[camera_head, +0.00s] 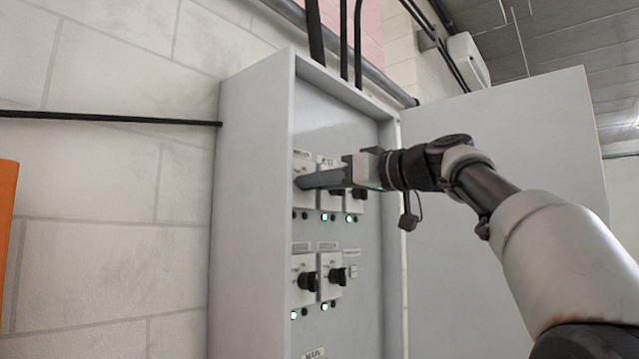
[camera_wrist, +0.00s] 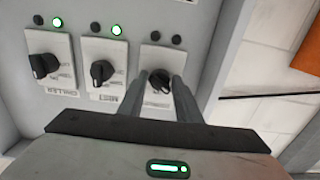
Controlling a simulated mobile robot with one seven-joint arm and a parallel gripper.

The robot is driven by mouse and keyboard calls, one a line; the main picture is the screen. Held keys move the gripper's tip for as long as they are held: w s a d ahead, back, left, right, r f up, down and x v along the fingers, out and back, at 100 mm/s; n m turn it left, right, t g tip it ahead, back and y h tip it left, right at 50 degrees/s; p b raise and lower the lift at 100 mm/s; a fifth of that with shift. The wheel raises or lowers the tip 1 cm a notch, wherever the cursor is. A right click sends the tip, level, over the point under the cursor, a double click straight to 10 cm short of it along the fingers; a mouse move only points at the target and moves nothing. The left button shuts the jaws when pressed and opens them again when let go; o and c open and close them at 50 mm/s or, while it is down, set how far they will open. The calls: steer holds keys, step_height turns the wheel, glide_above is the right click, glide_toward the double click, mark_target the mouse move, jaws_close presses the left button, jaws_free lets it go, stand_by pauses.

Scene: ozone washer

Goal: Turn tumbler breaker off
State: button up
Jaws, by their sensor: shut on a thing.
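My gripper (camera_head: 302,182) reaches into the open grey cabinet at the upper-left breaker (camera_head: 302,164) of the top row. In the wrist view my gripper (camera_wrist: 169,76) has one finger on each side of that breaker's black knob (camera_wrist: 160,84), shut on it. Both small lamps of this breaker (camera_wrist: 156,35) are dark. Its label is hidden by my fingers in the wrist view and too small to read in the head view, so I cannot tell by name whether it is the tumbler breaker.
Two other top-row breakers, a middle one (camera_wrist: 102,72) and one labelled chiller (camera_wrist: 45,65), each show a green lamp. Two lower breakers (camera_head: 305,280) (camera_head: 332,276) also have green lamps. The cabinet door (camera_head: 510,150) stands open to the right, behind my arm.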

steer(key=shift+n+b, duration=0.3)
steer(key=shift+n, duration=0.1)
steer(key=shift+n+b, duration=0.85)
steer(key=shift+n, duration=1.65)
steer(key=o, duration=1)
steer(key=shift+c, duration=0.2)
